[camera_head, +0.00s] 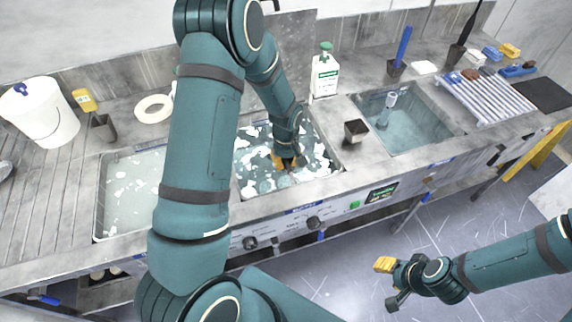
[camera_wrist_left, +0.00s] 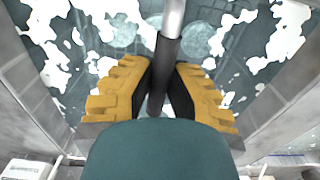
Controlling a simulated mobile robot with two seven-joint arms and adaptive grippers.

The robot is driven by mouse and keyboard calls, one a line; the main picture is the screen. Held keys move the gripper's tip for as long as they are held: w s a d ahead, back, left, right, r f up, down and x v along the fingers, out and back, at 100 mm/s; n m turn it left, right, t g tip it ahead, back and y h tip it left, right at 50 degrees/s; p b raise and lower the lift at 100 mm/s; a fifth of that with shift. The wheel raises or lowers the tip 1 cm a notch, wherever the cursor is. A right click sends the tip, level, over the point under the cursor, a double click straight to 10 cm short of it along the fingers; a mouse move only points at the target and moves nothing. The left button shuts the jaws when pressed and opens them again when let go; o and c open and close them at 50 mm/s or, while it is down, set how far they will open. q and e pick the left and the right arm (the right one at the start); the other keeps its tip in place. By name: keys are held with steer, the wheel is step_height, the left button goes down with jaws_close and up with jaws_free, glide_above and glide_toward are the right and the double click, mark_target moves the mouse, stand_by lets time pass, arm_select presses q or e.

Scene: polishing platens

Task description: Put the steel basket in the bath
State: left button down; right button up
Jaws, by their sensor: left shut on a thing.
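My left gripper (camera_head: 285,162) reaches down into the middle basin (camera_head: 342,167), whose water carries white foam patches. In the left wrist view its yellow fingers (camera_wrist_left: 158,95) are shut on a dark grip (camera_wrist_left: 165,65) on a steel rod (camera_wrist_left: 174,15). No basket body can be made out; foam, water and my gripper hide what lies below the grip. Pale round discs (camera_wrist_left: 194,42) show under the water by the rod. My right gripper (camera_head: 384,265) is out over the floor, away from the counter; its finger gap is not clear.
A second foamy basin (camera_head: 130,190) lies left, and a clear-water basin with a tap (camera_head: 405,130) lies right. A small dark cup (camera_head: 355,131) and a white bottle (camera_head: 325,75) stand by the middle basin. A white bucket (camera_head: 42,115) stands far left.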

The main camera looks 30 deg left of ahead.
arm_select(q)
steer(key=shift+w+f, duration=0.1)
steer(key=shift+f, duration=0.55)
steer(key=shift+f, duration=0.15)
steer(key=c, duration=1.1)
jaws_free()
steer(key=shift+o, duration=0.2)
